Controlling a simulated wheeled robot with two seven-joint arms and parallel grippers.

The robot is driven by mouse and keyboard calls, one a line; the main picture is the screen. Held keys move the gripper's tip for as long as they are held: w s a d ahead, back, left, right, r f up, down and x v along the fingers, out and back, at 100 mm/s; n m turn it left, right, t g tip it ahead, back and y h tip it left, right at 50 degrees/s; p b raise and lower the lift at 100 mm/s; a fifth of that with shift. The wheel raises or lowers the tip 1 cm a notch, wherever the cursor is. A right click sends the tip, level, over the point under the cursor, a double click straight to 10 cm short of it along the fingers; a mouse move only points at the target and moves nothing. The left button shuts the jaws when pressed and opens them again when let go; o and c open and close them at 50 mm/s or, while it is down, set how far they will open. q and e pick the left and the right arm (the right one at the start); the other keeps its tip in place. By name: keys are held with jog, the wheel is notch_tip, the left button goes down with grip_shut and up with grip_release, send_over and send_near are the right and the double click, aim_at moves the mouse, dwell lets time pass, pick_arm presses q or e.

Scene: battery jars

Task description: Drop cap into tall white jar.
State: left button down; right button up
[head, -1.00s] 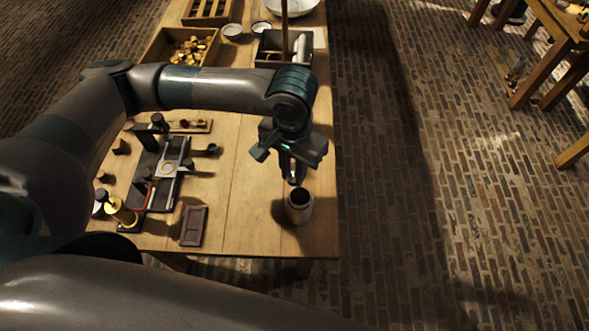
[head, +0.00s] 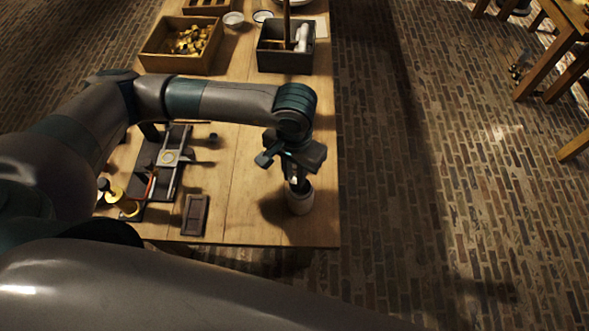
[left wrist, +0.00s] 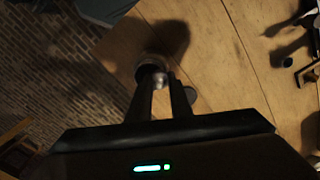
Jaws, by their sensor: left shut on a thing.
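In the left wrist view my left gripper (left wrist: 160,82) is shut on a small shiny cap (left wrist: 160,79). The jar's rim (left wrist: 147,60) shows just beyond the cap there. The fingers hide part of the mouth, so I cannot tell whether the cap is inside the rim or just above it. My right gripper is not in view.
A dark small tray (head: 195,214) lies left of the jar. A metal fixture (head: 168,158) and brass parts (head: 118,199) stand farther left. A wooden bin of brass pieces (head: 178,60) and a dark box (head: 264,61) are at the back. The table's right edge is close to the jar.

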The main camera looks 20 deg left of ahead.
aim_at(295, 182)
pick_arm(q)
jog(key=c, duration=1.5)
grip_release()
jog(key=shift+c, duration=0.2)
jog(key=shift+r+b, duration=0.4)
jog(key=shift+r, duration=0.35)
notch_tip(295, 182, up, 16)
jog(key=b, duration=0.5)
jog(key=shift+f, duration=0.1)
